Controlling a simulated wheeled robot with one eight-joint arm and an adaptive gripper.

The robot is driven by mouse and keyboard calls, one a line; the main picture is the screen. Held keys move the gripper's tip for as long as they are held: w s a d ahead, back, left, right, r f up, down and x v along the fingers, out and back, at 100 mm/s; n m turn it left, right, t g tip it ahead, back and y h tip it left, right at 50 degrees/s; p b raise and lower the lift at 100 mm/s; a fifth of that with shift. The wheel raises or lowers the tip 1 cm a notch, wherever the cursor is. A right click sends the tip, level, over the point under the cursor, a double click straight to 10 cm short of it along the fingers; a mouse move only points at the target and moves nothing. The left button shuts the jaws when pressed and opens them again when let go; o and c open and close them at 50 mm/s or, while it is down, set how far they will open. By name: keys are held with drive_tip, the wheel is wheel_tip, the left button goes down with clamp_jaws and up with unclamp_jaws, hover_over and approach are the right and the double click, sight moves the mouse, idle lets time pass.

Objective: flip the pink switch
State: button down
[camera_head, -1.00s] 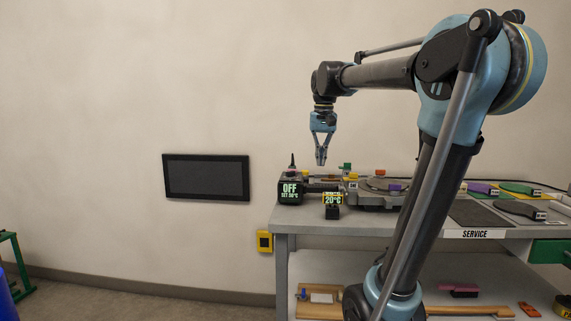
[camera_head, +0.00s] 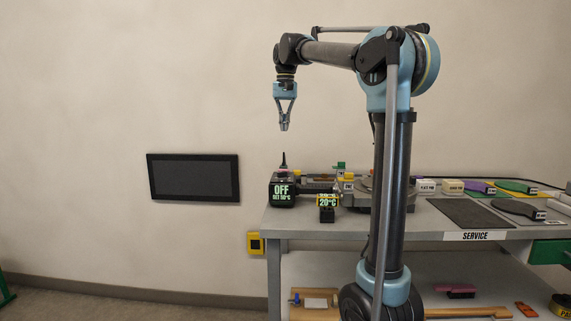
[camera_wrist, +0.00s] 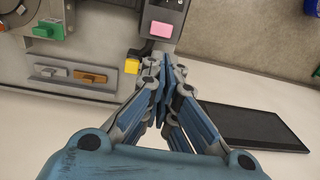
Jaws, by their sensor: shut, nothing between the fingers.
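The pink switch (camera_wrist: 161,29) is a small pink rocker on a dark grey housing (camera_wrist: 152,12), at the top of the wrist view. My gripper (camera_head: 284,128) is shut and empty. It hangs pointing down, well above the black unit and the cart's left end. In the wrist view its fingers (camera_wrist: 163,62) meet just below the pink switch in the picture, apart from it.
A black wall panel (camera_head: 193,177) is at the left. The air around my gripper is clear.

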drive_tip(key=shift+a, duration=0.3)
drive_tip(key=shift+s+f, duration=0.1)
wheel_tip(320, 180, down, 14)
drive_tip(key=shift+a+r, duration=0.15)
drive_tip(key=shift+r, duration=0.1)
drive_tip(key=shift+f, duration=0.2)
